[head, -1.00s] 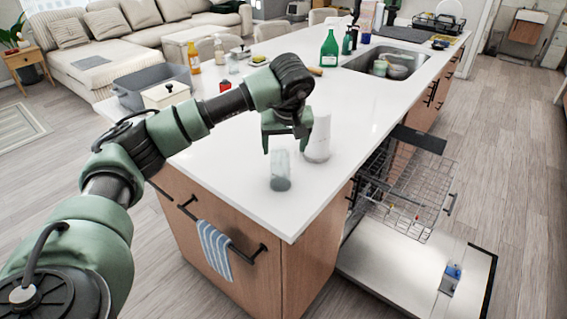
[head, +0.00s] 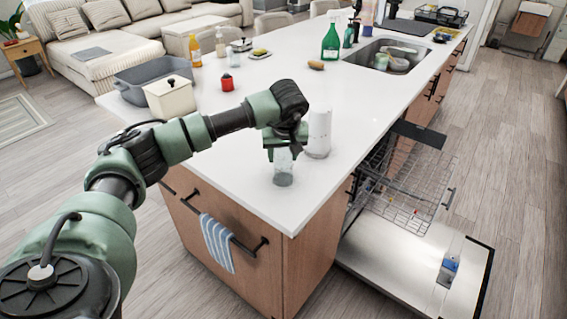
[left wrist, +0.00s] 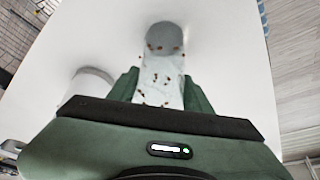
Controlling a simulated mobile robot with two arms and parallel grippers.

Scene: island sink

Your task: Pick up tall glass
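The tall glass (head: 283,168) is clear and stands upright near the front corner of the white island counter. My left gripper (head: 284,156) is lowered over it from above, at its upper part. In the left wrist view the glass (left wrist: 163,75) shows between the two green fingers of my left gripper (left wrist: 163,92), one on each side. The fingers look open around it; any contact is hard to make out. My right gripper is not in view.
A white cylinder (head: 319,134) stands close to the right of the glass. A cream canister (head: 170,97) and a grey bin (head: 150,78) are at the counter's left. The dishwasher door (head: 410,262) hangs open at the right, its rack (head: 408,190) pulled out.

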